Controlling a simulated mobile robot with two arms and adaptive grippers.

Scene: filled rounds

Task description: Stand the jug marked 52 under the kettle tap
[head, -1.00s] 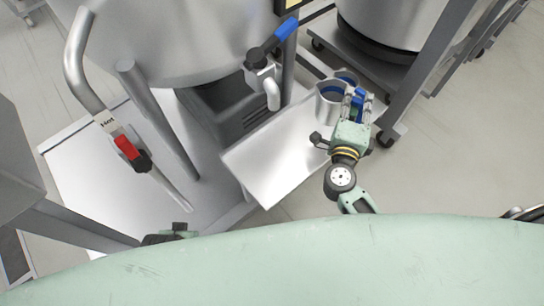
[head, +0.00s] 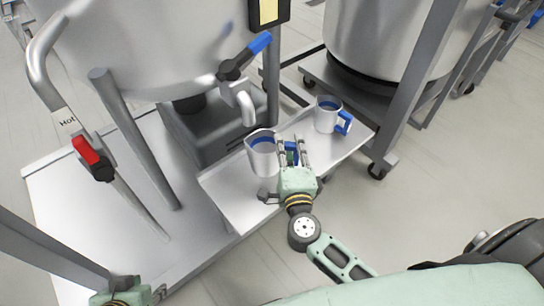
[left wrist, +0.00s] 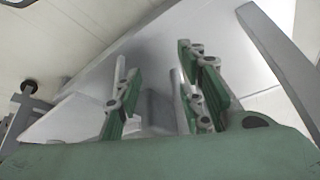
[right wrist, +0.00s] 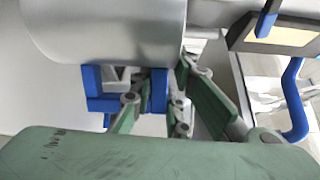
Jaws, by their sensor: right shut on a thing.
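My right gripper (head: 293,158) is shut on the blue handle of a steel jug (head: 263,155), which looks upright over the metal shelf (head: 245,207). I cannot tell whether its base touches the shelf. Its wall (right wrist: 105,30) and handle fill the right wrist view. A second steel jug (head: 326,117) with a blue handle stands further right on the shelf. No number is readable on either jug. The kettle tap (head: 246,106), with a blue lever, hangs from the kettle (head: 150,45); its spout is just behind and above the held jug's rim. My left gripper (left wrist: 158,85) is open and empty.
A red-handled valve (head: 88,151) on the pipe marked Hot is at the left. A dark grey box (head: 215,125) sits under the kettle. Another large pot (head: 375,45) on a wheeled frame stands at the back right. A steel post (head: 410,90) rises beside the shelf's right end.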

